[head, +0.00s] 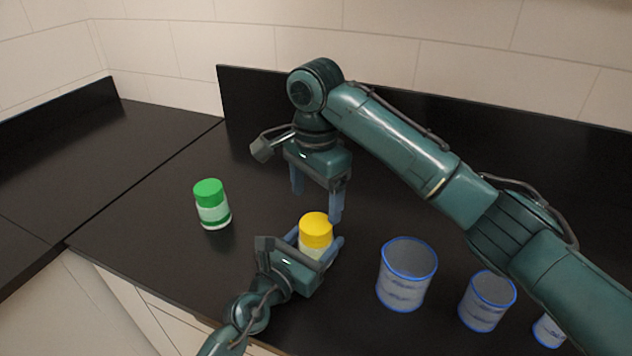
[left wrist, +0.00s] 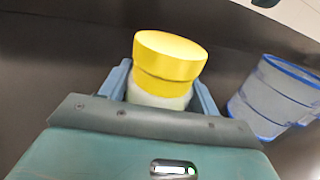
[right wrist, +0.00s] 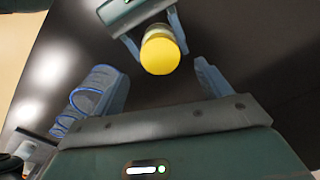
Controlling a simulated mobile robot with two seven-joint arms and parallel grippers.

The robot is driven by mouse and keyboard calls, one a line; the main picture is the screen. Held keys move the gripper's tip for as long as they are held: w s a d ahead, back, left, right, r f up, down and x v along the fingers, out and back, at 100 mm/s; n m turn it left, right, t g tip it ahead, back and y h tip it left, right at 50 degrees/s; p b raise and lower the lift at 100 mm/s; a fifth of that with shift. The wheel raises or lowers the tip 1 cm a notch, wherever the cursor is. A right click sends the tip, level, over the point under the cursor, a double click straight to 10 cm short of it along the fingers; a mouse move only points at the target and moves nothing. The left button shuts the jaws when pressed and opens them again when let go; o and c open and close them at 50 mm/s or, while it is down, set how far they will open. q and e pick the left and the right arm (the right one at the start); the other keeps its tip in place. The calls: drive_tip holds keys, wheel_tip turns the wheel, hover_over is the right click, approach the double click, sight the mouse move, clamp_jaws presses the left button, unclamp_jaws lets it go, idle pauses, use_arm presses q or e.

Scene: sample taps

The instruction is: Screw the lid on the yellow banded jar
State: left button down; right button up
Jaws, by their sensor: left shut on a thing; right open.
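The yellow banded jar (head: 312,252) stands on the dark counter with a yellow lid (head: 316,225) on its top. In the left wrist view the lid (left wrist: 170,54) looks slightly tilted above the yellow band (left wrist: 165,88). How far it is screwed on cannot be told. My left gripper (head: 319,243) is shut around the jar's body, low at its sides, hiding part of it. My right gripper (head: 317,205) is open and empty, pointing down just above and behind the lid. In the right wrist view the lid (right wrist: 160,52) shows beyond the open fingers.
A green-lidded jar (head: 212,205) stands to the left. Blue-rimmed containers stand to the right: a large one (head: 406,275), a middle one (head: 487,300) and a small one (head: 549,330). A dark backsplash (head: 250,100) runs behind. The counter between the green jar and the yellow jar is clear.

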drive_tip(key=n, duration=0.5)
drive_tip(key=shift+r, duration=0.2)
drive_tip(key=n, duration=0.6)
drive_tip(key=shift+r+n, duration=0.2)
drive_tip(key=shift+n, duration=0.1)
drive_tip(key=n, duration=0.4)
drive_tip(key=shift+a+r+n, duration=0.1)
drive_tip(key=shift+n, duration=0.2)
drive_tip(key=n, duration=0.4)
drive_tip(key=shift+r+n, duration=0.15)
drive_tip(key=shift+n, duration=0.15)
drive_tip(key=n, duration=0.4)
drive_tip(key=shift+r, duration=0.1)
drive_tip(key=n, duration=0.7)
drive_tip(key=shift+w+r, duration=0.1)
drive_tip(key=shift+r, duration=0.1)
drive_tip(key=n, duration=0.4)
drive_tip(key=shift+r, duration=0.1)
drive_tip(key=n, duration=0.5)
drive_tip(key=shift+r+n, duration=0.1)
drive_tip(key=shift+n, duration=0.3)
